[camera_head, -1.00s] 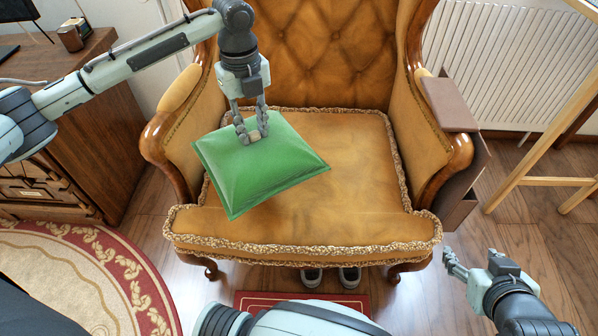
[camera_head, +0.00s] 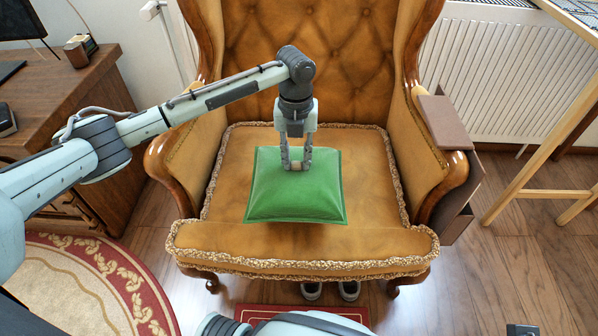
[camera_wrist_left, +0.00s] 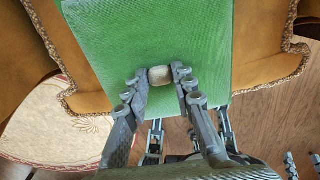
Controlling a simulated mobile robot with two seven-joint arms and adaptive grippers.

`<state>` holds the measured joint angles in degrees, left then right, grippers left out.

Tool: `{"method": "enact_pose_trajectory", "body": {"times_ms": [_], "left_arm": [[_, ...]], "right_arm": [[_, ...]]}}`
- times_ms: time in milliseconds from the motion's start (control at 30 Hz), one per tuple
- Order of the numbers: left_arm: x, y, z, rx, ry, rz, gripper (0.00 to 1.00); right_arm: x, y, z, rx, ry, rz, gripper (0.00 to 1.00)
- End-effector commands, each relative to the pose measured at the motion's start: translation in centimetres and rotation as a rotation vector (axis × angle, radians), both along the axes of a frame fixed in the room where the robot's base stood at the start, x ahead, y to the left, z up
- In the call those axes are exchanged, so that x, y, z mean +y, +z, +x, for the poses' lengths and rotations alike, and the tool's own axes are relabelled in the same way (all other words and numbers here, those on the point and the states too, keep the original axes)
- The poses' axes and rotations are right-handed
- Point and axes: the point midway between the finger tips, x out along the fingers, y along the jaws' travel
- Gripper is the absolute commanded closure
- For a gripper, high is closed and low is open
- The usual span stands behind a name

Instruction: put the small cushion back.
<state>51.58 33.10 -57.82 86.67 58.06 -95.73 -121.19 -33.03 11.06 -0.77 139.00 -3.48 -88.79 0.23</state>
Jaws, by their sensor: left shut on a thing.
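The small green cushion (camera_head: 296,200) is at the middle of the tan armchair's seat (camera_head: 375,180). It lies roughly flat and square to the chair; whether it touches the seat or hangs just above it I cannot tell. My left gripper (camera_head: 296,166) points down from above and is shut on the small beige knob at the cushion's middle. In the left wrist view the knob (camera_wrist_left: 160,75) sits between the fingertips, with the green cushion (camera_wrist_left: 105,40) behind it.
The armchair has a tufted back (camera_head: 310,60) and wooden arms at both sides. A brown organiser (camera_head: 445,125) hangs over its right arm. A wooden desk (camera_head: 85,110) stands left, a wooden frame (camera_head: 545,130) right. Shoes (camera_head: 348,290) sit under the chair.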

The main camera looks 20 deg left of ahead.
Motion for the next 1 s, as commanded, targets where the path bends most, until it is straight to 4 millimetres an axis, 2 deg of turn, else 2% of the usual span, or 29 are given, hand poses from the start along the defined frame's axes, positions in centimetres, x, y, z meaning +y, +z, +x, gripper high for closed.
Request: {"method": "enact_pose_trajectory", "body": {"times_ms": [167, 400, 533, 800, 833, 1000], "left_arm": [[-0.6, -0.8, 0.3, -0.001, 0.001, 0.001, 1.00], [-0.6, -4.1, 0.2, 0.000, 0.002, 0.001, 1.00], [-0.6, -4.3, 0.3, -0.003, 0.001, 0.000, 1.00], [-0.6, -4.6, 0.2, -0.002, 0.001, 0.000, 1.00], [-0.6, -4.7, 0.2, -0.001, 0.001, 0.000, 0.73], [-0.6, -4.7, 0.2, -0.001, 0.000, 0.000, 0.54]], "right_arm": [[0.0, 0.2, 0.0, -0.003, 0.000, -0.002, 0.39], [0.0, 0.7, -0.5, 0.000, -0.003, -0.004, 0.39], [0.0, 1.5, -0.4, -0.014, -0.002, -0.004, 0.39], [-0.1, 1.3, -0.4, -0.010, -0.003, -0.006, 0.39], [-0.1, 1.3, -0.4, -0.009, -0.004, -0.006, 0.39], [-0.1, 1.2, -0.5, -0.007, -0.003, -0.006, 0.39]]}}
